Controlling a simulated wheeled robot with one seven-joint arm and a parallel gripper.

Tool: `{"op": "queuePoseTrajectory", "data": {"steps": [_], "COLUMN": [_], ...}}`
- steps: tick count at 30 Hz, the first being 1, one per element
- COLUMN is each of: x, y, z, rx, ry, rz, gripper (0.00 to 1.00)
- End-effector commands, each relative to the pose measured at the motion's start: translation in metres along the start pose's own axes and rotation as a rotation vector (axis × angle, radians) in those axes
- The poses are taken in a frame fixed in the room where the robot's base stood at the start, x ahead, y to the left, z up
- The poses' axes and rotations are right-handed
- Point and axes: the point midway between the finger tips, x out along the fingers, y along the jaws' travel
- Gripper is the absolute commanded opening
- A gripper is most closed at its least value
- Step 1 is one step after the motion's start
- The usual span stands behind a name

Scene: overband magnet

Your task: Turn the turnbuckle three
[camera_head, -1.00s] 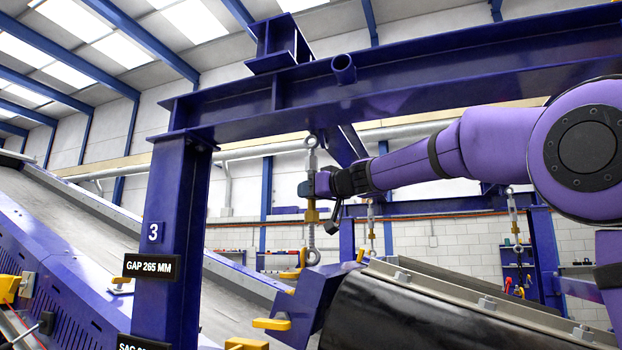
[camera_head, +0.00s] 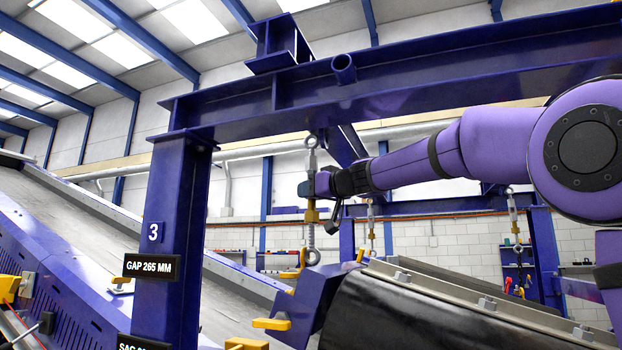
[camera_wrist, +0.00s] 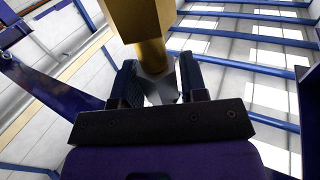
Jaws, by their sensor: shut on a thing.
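Turnbuckle three (camera_head: 311,215) hangs upright beside the post marked 3 (camera_head: 153,232). It has grey eye ends and a brass-coloured lower block. Its upper eye is under the blue crossbeam, its lower eye by the blue bracket (camera_head: 318,295) of the dark magnet body (camera_head: 430,312). My gripper (camera_head: 308,188) reaches in from the right and is shut on the turnbuckle above the brass block. In the wrist view, my gripper's two dark fingers (camera_wrist: 158,84) stand on either side of a grey faceted part, with the brass block (camera_wrist: 140,18) beyond. The fingers' contact faces are partly hidden.
A blue crossbeam (camera_head: 400,80) runs above my arm. A sign on the post reads GAP 265 MM (camera_head: 151,267). Other turnbuckles hang farther back (camera_head: 513,215). The sloping conveyor lies left.

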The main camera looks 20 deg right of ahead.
Motion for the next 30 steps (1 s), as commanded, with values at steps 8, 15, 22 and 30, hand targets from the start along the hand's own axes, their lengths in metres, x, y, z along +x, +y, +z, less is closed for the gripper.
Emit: {"op": "queuePoseTrajectory", "data": {"steps": [8, 15, 22, 30], "x": [0.0004, 0.0001, 0.0004, 0.0002], "y": [-0.0005, -0.0006, 0.0005, 0.0011], "z": [0.001, 0.0008, 0.0024, 0.0017], "rx": [0.001, -0.002, -0.001, 0.0], "ry": [-0.003, -0.001, -0.008, -0.002], "rz": [0.022, 0.172, 0.228, 0.247], "gripper": [0.0, 0.0, 0.0, 0.0]}}
